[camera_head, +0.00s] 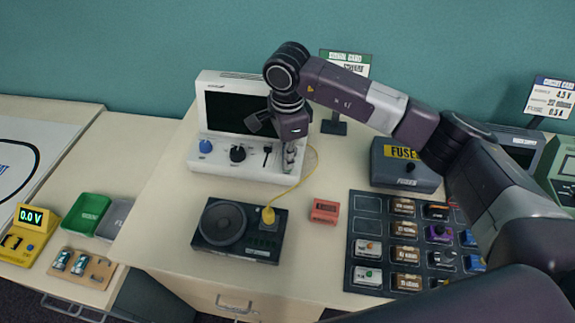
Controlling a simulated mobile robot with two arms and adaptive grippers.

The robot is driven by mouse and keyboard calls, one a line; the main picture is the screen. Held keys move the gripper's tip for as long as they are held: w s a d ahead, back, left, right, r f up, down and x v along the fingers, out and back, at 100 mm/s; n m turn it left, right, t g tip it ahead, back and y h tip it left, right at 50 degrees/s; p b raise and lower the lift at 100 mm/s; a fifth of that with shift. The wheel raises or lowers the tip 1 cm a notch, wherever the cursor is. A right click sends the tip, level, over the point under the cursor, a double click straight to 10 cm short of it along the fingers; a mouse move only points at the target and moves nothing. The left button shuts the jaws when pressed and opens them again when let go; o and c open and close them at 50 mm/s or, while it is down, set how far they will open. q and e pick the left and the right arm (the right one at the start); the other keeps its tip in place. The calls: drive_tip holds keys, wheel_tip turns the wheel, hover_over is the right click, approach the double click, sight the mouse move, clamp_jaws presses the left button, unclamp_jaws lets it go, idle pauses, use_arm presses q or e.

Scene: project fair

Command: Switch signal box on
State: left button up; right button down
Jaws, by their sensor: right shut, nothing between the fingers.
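The signal box, which I take to be the white unit (218,153) with a dark screen (232,112), stands at the back of the table. Its front carries a blue knob (205,147), a black knob (237,154) and a slider (267,153). My right gripper (289,168) is shut and empty, pointing down at the right end of the unit's front panel. It covers that part, so any switch there is hidden, and I cannot tell whether it touches the panel. My left gripper is not in view.
A yellow cable (300,184) runs from near my right gripper to a black speaker box (224,220) in front. A small red block (325,210), a tray of modules (367,229) and a fuse box (405,178) lie to the right. A card stand (334,127) is behind.

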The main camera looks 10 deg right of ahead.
wheel_tip(320, 180, up, 10)
drive_tip(key=p, duration=0.4)
idle(0.7)
idle(0.4)
